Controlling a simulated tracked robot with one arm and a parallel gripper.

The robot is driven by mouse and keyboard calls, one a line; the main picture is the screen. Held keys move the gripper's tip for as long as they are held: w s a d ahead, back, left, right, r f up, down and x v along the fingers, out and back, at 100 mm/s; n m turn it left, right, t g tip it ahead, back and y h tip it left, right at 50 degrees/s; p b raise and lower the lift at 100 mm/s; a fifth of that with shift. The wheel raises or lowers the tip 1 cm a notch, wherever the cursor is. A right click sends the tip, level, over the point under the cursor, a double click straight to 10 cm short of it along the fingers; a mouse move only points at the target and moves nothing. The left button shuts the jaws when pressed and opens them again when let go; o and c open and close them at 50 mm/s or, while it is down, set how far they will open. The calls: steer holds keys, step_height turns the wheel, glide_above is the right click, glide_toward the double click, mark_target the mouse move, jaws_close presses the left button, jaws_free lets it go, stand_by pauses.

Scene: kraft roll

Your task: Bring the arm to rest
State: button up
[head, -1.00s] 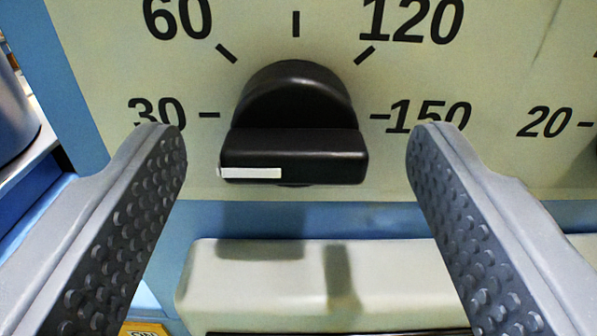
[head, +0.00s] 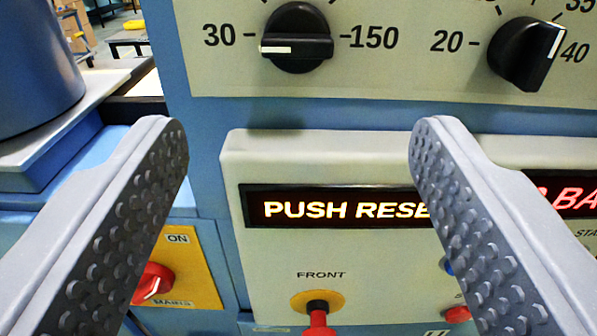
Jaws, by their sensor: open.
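My gripper (head: 300,150) is open and empty, its two grey studded fingers wide apart in the lower half of the head view. A black knob (head: 297,40) with a white mark sits on the cream dial panel above and beyond the fingers, apart from them. Its white mark points left, a little below the 30 line. A second black knob (head: 527,54) is at upper right, its mark pointing up and right, near 40.
Below the dials is a cream box with a lit display (head: 340,208) reading "PUSH RESE", partly hidden by the right finger. A red switch (head: 152,283) on a yellow plate and a red-topped button (head: 318,318) are lower down. A blue-grey cylinder (head: 35,65) stands at left.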

steer(key=shift+s, duration=0.15)
stand_by(0.3)
steer(key=s+r+g+b, duration=0.1)
steer(key=s+r+b, duration=0.1)
steer(key=s+r, duration=0.7)
steer(key=s+a+r+g+b, duration=0.1)
steer(key=s+r+b, duration=0.2)
steer(key=s+r, duration=0.6)
steer(key=s, duration=0.8)
steer(key=shift+s+a+g, duration=0.2)
steer(key=shift+g, duration=0.1)
